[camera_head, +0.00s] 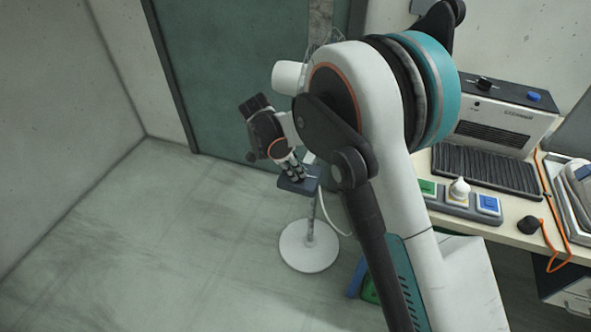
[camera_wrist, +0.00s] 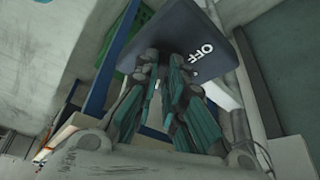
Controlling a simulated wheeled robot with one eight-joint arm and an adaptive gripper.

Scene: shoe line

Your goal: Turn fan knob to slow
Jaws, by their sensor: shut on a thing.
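The fan stands on a round white base (camera_head: 309,257) with a thin pole. Its dark control box (camera_head: 312,184) is partway up the pole. In the wrist view the box's dark face (camera_wrist: 215,28) fills the top middle and shows white "OFF" lettering. My gripper (camera_head: 294,172) is down at the box. In the wrist view its fingers (camera_wrist: 168,68) are closed together against the box face, left of the lettering. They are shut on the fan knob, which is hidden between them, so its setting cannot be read. My arm hides part of the fan's upper end.
A workbench (camera_head: 508,228) stands at the right with a grey machine (camera_head: 503,115) and a panel (camera_head: 450,204) of green and blue buttons. A teal door (camera_head: 235,75) is behind the fan. The floor at left is clear.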

